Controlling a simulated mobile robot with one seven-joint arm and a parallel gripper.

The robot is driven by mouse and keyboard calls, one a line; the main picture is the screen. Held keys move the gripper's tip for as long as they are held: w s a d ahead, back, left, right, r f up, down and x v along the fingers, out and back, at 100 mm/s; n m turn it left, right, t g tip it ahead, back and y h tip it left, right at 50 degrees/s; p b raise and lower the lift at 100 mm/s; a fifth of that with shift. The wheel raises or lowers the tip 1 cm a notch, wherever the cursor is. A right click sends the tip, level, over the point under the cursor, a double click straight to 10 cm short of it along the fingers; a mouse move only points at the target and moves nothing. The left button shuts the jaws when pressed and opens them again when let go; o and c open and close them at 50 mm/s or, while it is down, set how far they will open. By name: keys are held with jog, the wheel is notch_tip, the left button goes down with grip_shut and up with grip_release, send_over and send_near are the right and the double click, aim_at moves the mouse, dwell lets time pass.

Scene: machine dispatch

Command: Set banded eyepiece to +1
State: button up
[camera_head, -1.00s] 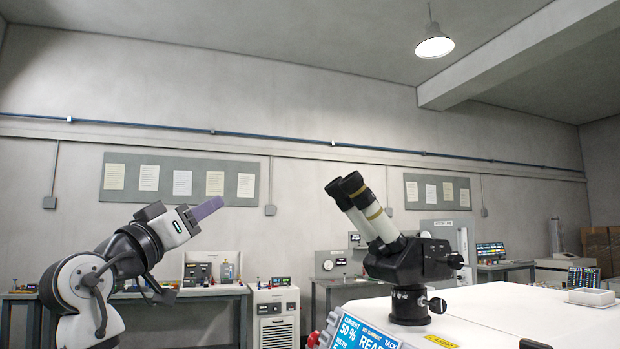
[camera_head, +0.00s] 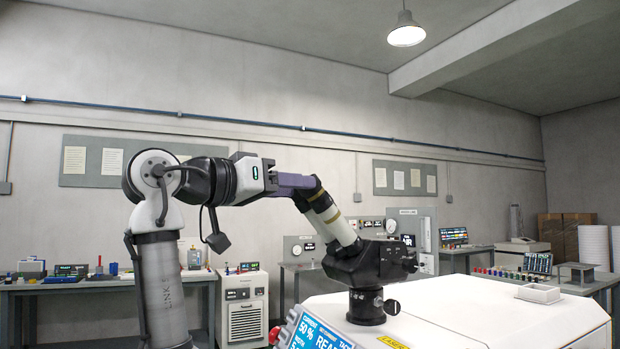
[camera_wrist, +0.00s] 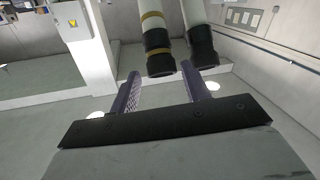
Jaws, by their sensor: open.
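The microscope (camera_head: 372,268) stands on the white machine top, its two eyepieces tilted up to the left. The banded eyepiece (camera_head: 333,216) is a white tube with gold bands and a black end. In the wrist view the banded eyepiece (camera_wrist: 154,38) points its black end toward me, and the plain eyepiece (camera_wrist: 196,14) is to its right. My gripper (camera_head: 308,183) is open at the eyepieces' upper ends. In the wrist view my gripper (camera_wrist: 160,70) has one finger on each side of the banded end; I cannot tell whether they touch. The scale marks are not readable.
The plain eyepiece's black end (camera_wrist: 203,58) is close to my right finger. A blue display panel (camera_head: 322,334) is at the machine's front edge, and a small white tray (camera_head: 538,294) lies on its top. Benches with equipment line the back wall.

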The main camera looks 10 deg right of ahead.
aim_at(315, 193)
jog(key=shift+p+x, duration=0.6)
jog(key=shift+x, duration=1.75)
